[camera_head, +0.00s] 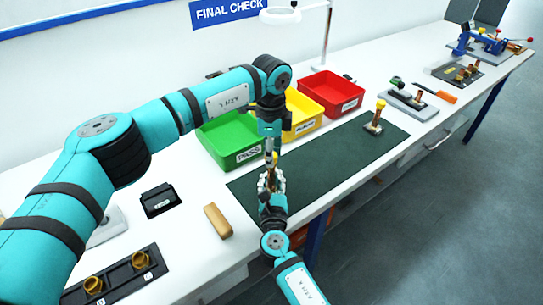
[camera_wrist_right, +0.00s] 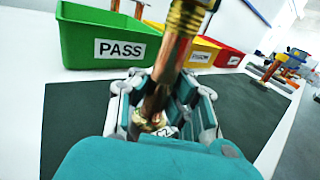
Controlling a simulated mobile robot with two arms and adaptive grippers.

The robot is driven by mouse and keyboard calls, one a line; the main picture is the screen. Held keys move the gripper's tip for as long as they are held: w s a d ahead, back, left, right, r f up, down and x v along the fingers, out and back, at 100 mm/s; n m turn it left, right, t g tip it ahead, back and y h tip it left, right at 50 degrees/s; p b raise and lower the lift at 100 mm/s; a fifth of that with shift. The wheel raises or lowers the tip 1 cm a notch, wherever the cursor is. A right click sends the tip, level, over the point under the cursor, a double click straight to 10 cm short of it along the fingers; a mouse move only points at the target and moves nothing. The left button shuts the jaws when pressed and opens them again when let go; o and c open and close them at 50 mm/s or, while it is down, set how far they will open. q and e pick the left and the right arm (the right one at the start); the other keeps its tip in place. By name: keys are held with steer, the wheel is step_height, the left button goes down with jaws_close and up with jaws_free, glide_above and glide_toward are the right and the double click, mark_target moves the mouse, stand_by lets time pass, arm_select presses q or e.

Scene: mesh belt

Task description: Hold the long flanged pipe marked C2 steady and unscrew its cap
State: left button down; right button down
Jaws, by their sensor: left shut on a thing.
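The copper pipe (camera_head: 270,178) with brass fittings stands over the green mat, between my two grippers. In the right wrist view it (camera_wrist_right: 168,70) leans slightly right, with a ribbed brass part (camera_wrist_right: 186,16) near its top and a partly hidden white label by its lower end. My right gripper (camera_wrist_right: 160,98) has its fingers against both sides of the pipe. My left gripper (camera_head: 270,150) comes down from above and is shut at the pipe's top end. The cap there is mostly hidden by its fingers.
Green PASS (camera_head: 207,142), yellow (camera_head: 301,127) and red (camera_head: 345,104) bins stand behind the dark green mat (camera_head: 335,160). A yellow-capped piece (camera_head: 376,116) stands on the mat's far end. A tan block (camera_head: 217,221) and black rack (camera_head: 118,277) lie left.

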arm_select(q)
steer(key=shift+r, duration=0.4)
steer(key=shift+s+r, duration=0.1)
steer(key=shift+r, duration=1.9)
arm_select(e)
steer(key=c, duration=1.4)
jaws_free()
